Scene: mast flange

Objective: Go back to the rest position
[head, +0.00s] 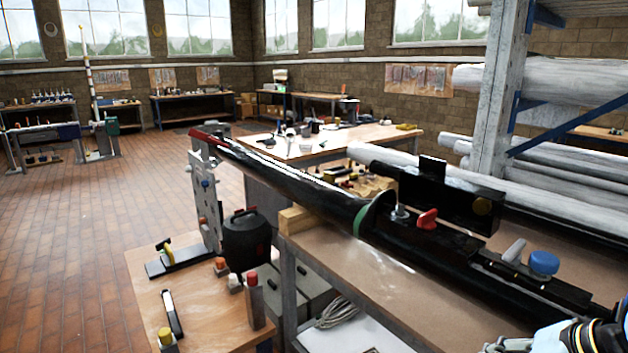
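A long black mast (290,182) lies slantwise across the view, its red-tipped end (207,138) at the upper left. It rests on a wooden block (297,219) at the workbench's edge. A green band (360,218) marks it near a wider black section. A red part (427,219), a blue round knob (544,262) and a pale grey lever (514,250) sit on that section. Part of my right arm, black, white and light blue, shows at the bottom right corner, cut off by the frame. Its fingertips cannot be made out. My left gripper is out of view.
A brown workbench (400,283) is under the mast. A low wooden table (203,300) with small tools stands at the lower left, near a black canister (246,240). A grey rack post (500,90) with wrapped tubes rises at right. The tiled floor (70,240) at left is mostly open.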

